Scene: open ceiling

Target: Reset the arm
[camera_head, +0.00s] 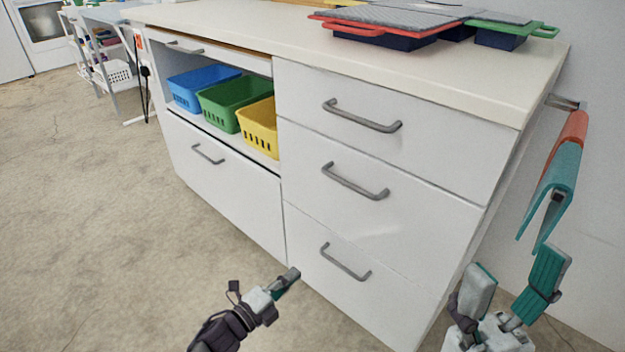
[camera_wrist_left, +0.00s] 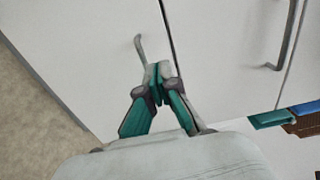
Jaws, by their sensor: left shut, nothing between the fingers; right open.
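My left gripper (camera_head: 286,281) is low in front of the white cabinet, near the bottom drawer on the right side. It is shut and empty. In the left wrist view its fingertips (camera_wrist_left: 158,72) meet in front of the cabinet's white fronts. My right gripper (camera_head: 515,283) is at the lower right, beside the cabinet's right end. Its two fingers are spread wide with nothing between them.
The white cabinet (camera_head: 380,239) has grey bar handles. Blue (camera_head: 200,85), green (camera_head: 232,100) and yellow (camera_head: 258,126) baskets sit in its open shelf. Red and teal cloths (camera_head: 560,175) hang at right. The floor (camera_head: 90,200) at left is clear.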

